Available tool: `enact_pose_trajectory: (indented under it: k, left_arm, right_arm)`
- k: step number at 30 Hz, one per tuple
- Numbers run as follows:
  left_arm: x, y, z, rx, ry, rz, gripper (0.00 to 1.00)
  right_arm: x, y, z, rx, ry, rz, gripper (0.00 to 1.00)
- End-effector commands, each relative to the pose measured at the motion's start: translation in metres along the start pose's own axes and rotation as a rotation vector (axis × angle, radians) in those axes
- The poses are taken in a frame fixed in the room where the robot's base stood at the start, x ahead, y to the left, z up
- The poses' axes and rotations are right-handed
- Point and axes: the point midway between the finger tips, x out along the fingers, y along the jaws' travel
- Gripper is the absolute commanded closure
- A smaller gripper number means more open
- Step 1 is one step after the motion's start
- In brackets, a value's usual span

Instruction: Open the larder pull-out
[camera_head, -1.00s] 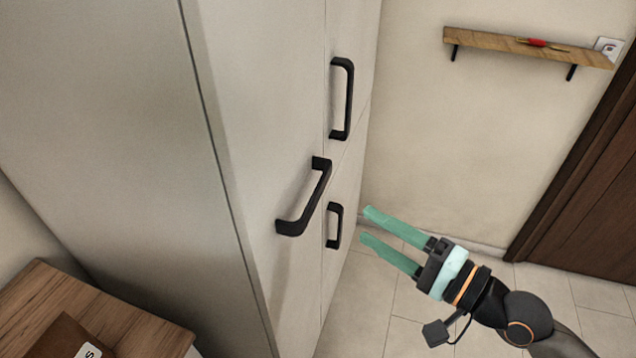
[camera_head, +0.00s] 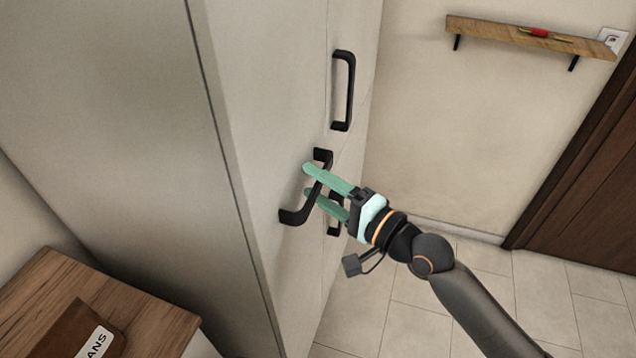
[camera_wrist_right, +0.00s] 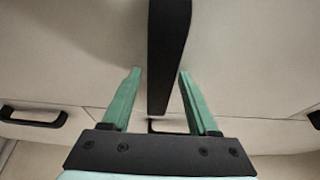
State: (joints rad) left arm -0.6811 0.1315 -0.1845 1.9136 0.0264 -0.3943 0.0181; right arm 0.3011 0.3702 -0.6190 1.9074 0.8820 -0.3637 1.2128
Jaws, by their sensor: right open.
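The larder pull-out front (camera_head: 290,110) is a tall pale cabinet panel, flush with its neighbours. Its black bar handle (camera_head: 294,217) stands out from the front at the middle of the head view, partly covered by my right gripper. My right gripper (camera_head: 307,180) is open, with its green fingers at the handle. In the right wrist view the handle (camera_wrist_right: 168,50) runs between the two open fingers (camera_wrist_right: 158,75), with a gap visible on each side. My left gripper is not in view.
Another black handle (camera_head: 343,90) is above right, and a lower one (camera_head: 334,215) is partly hidden behind my gripper. A wooden cabinet with a brown item (camera_head: 75,335) stands at lower left. A wall shelf (camera_head: 500,32) and dark door (camera_head: 590,190) are right. The tiled floor is clear.

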Motion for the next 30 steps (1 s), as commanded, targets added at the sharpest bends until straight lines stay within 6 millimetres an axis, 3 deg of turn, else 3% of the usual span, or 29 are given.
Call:
enact_pose_trajectory:
  k: [5,21,30]
  left_arm:
    - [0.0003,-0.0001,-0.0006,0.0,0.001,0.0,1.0]
    - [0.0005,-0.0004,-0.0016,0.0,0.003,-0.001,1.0]
    - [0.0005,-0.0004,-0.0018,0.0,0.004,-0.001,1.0]
  right_arm:
    - [0.0,0.0,-0.0001,0.0,0.0,0.0,0.4]
    - [-0.0004,0.0001,-0.0003,0.0,0.0,0.0,1.0]
    - [-0.0004,0.0002,-0.0003,0.0,0.001,0.0,1.0]
